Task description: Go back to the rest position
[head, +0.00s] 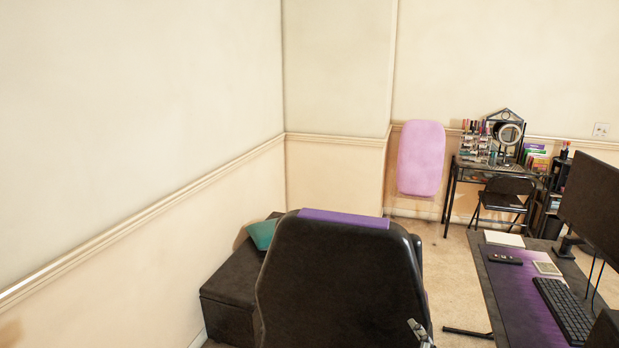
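A small grey metallic part shows at the bottom edge, in front of the right side of the black chair (335,275). I cannot tell whether it belongs to one of my arms. The chair back fills the lower middle of the view and has a purple strip (345,218) along its top. The desk (500,283) with a purple mat (522,300) is at the lower right, with a black keyboard (565,310) and a dark monitor (592,205) on it.
A dark bench (235,288) with a teal cushion (262,234) stands along the left wall. A remote (505,259) lies on the desk. At the back are a vanity table (485,172), a folding chair (505,200) and a pink panel (421,158). Carpet (450,268) is bare between chair and desk.

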